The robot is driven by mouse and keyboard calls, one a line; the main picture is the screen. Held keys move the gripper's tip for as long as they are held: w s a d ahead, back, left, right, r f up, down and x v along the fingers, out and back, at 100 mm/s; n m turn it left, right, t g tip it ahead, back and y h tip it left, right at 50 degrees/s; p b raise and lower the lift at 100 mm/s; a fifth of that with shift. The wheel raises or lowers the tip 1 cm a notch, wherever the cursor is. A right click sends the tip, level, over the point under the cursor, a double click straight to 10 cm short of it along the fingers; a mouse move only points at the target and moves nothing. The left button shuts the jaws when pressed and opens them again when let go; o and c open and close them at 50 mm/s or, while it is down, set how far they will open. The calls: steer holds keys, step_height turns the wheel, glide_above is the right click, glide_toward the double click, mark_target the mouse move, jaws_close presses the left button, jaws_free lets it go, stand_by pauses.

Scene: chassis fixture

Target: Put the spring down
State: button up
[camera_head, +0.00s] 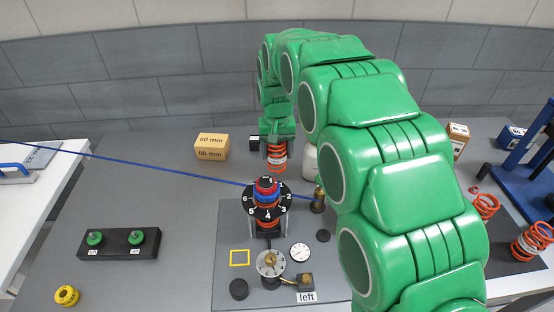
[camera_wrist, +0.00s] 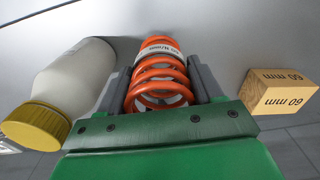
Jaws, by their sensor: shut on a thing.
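My gripper (camera_head: 277,146) is at the back middle of the table and is shut on an orange spring (camera_head: 277,160) with a white label band. In the wrist view the spring (camera_wrist: 158,82) sits between the two grey fingers (camera_wrist: 158,92), its coils end-on toward the camera. In the head view it hangs upright below the gripper. I cannot tell whether its lower end touches the grey table (camera_head: 180,190).
A wooden 60 mm block (camera_head: 211,147) stands left of the spring; a white bottle (camera_head: 309,160) with a yellow cap (camera_wrist: 37,125) stands right. The numbered fixture (camera_head: 267,214) is in front. A blue line (camera_head: 130,163) crosses leftward. More orange springs (camera_head: 487,206) are at right.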

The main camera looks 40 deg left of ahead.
steer(key=shift+f, duration=1.75)
steer(key=shift+f, duration=0.1)
steer(key=o, duration=1.4)
step_height(320, 180, up, 12)
